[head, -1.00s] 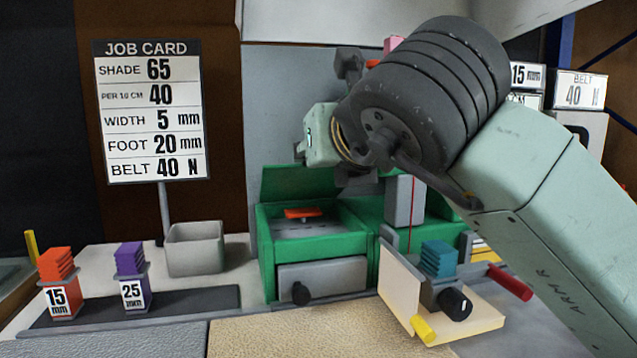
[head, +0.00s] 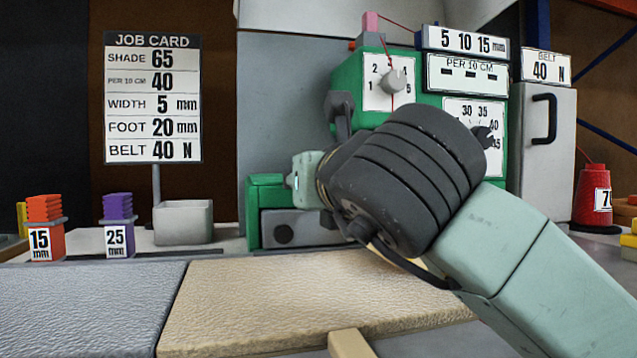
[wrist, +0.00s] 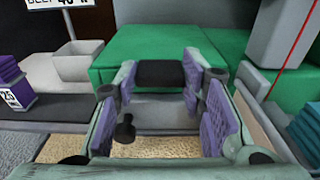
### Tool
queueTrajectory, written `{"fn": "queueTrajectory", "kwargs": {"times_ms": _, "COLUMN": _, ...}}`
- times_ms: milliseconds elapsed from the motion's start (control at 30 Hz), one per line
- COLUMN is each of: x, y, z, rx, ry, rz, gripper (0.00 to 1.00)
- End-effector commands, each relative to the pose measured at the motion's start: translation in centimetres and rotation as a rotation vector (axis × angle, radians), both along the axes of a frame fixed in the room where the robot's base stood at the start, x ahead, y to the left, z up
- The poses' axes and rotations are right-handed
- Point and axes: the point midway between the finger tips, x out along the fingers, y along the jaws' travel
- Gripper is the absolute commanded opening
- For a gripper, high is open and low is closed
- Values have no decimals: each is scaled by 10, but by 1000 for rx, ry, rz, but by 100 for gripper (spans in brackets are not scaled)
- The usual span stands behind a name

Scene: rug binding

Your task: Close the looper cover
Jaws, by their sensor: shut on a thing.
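The looper cover (wrist: 150,45) is a plain green lid on the green machine bed, in the wrist view. It lies over the compartment and looks about flat, with no opening showing. A black grip block (wrist: 160,73) sits at its front edge. My gripper (wrist: 160,77), with purple finger pads, is shut on this block, one pad on each side. In the head view a corner of the green bed (head: 265,182) shows at the left of my wrist. My wrist hides the fingertips and most of the cover there.
A grey front panel with a black knob (wrist: 125,130) lies below the cover. A grey bin (head: 183,222) and orange and purple blocks stand to the left. A grey upright post (wrist: 280,32) stands close at the right. A beige rug (head: 300,295) lies in front.

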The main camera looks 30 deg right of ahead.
Motion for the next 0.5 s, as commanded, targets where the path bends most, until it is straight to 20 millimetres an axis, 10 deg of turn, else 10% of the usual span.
{"fn": "queueTrajectory", "kwargs": {"times_ms": 500, "x": 5, "y": 1, "z": -17, "rx": 6, "ry": 25, "rz": -1, "gripper": 0}}
